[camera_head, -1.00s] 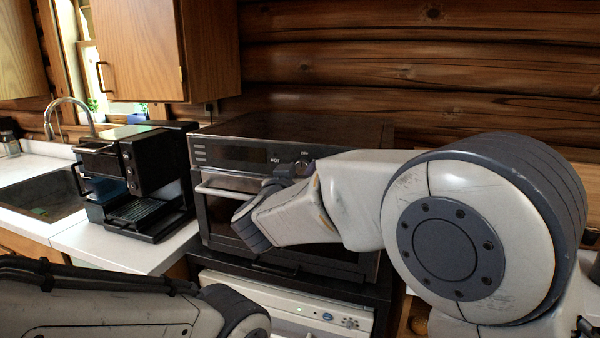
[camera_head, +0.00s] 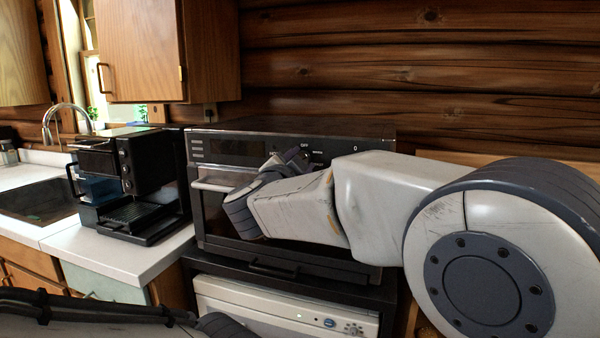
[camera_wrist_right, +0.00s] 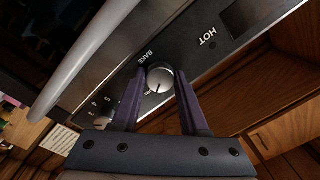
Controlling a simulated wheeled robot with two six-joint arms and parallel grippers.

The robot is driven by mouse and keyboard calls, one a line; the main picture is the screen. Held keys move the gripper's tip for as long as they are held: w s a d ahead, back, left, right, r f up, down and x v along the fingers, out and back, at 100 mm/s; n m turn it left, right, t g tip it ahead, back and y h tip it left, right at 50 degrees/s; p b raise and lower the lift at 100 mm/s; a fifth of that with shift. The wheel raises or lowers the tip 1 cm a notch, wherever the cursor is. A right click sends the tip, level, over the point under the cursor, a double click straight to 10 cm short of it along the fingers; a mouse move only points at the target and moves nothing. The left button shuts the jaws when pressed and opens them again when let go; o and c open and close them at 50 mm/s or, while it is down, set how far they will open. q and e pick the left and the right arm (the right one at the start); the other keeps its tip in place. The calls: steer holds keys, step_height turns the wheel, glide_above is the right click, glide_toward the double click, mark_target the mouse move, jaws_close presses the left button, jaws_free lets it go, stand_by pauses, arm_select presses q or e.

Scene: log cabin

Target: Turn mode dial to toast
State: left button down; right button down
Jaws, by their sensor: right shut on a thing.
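The oven (camera_head: 290,126) is a dark countertop oven with a metal front strip. Its round silver mode dial (camera_wrist_right: 160,79) shows in the wrist view, with BAKE printed beside it and HOT further right. In the head view my right gripper (camera_head: 288,163) is at the oven's control strip and hides the dial. OFF is readable just above it. I cannot read a toast label.
A black coffee machine (camera_head: 150,180) stands left of the oven, beside the sink (camera_head: 40,202). The oven's door handle (camera_head: 210,187) lies below the strip. A white appliance (camera_head: 285,300) is underneath. My left arm is low at the left.

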steer(key=shift+a+f+m+h+b, duration=0.1)
steer(key=shift+m+h+b, duration=0.1)
steer(key=shift+m+b, duration=2.4)
steer(key=shift+f+m+h+b, duration=0.15)
steer(key=shift+m+b, duration=1.3)
steer(key=shift+m, duration=2.15)
steer(key=shift+r+h, duration=0.15)
steer(key=shift+h, duration=0.1)
steer(key=shift+c, duration=2.2)
jaws_free()
steer(key=v, duration=1)
steer(key=shift+s+b, duration=0.2)
steer(key=shift+b, duration=0.25)
steer(key=shift+r, duration=0.15)
